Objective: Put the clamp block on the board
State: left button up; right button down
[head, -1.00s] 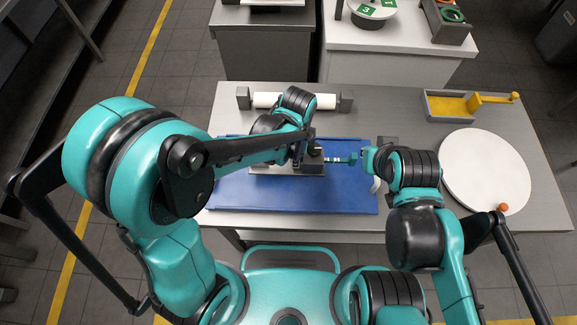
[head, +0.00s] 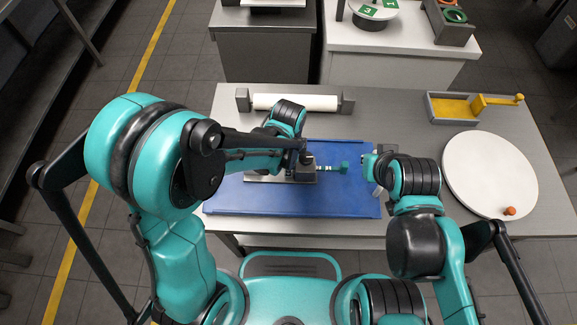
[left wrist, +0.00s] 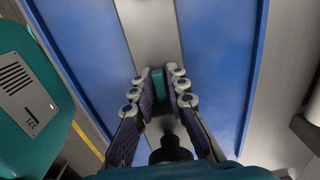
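The clamp block (head: 268,178) is a grey, flat piece with a black upper part and a teal handle with white bands (head: 330,168) pointing right. It is over the middle of the blue board (head: 330,205); the head view does not show clearly whether it touches. My left gripper (head: 301,160) is above it, mostly hidden by its own wrist. In the left wrist view its fingers (left wrist: 160,95) close on both sides of a teal part of the block (left wrist: 158,80), above a grey strip. My right gripper (head: 371,166) is just right of the handle's end, apart from it; its fingers are unclear.
A white roller (head: 295,102) in grey holders lies behind the board. A grey tray with yellow contents (head: 452,108) stands at the back right. The board's front strip is clear.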

pick_arm(q)
jog(key=shift+o, duration=0.6)
jog(key=shift+r, duration=0.1)
jog(key=shift+r, duration=0.2)
notch_tip(320, 180, up, 12)
jog(key=p, duration=0.5)
jog(key=s+a+r+n+t, duration=0.3)
jog(key=a+r+n, duration=0.1)
jog(key=a+n, duration=0.4)
jog(key=s+a+r+n+t, duration=0.3)
jog(key=a+r+n+t, duration=0.1)
jog(key=a+n, duration=0.4)
jog(key=shift+a+r+n, duration=0.2)
jog(key=shift+r+n, duration=0.35)
jog(key=shift+n, duration=0.45)
jog(key=shift+s, duration=0.1)
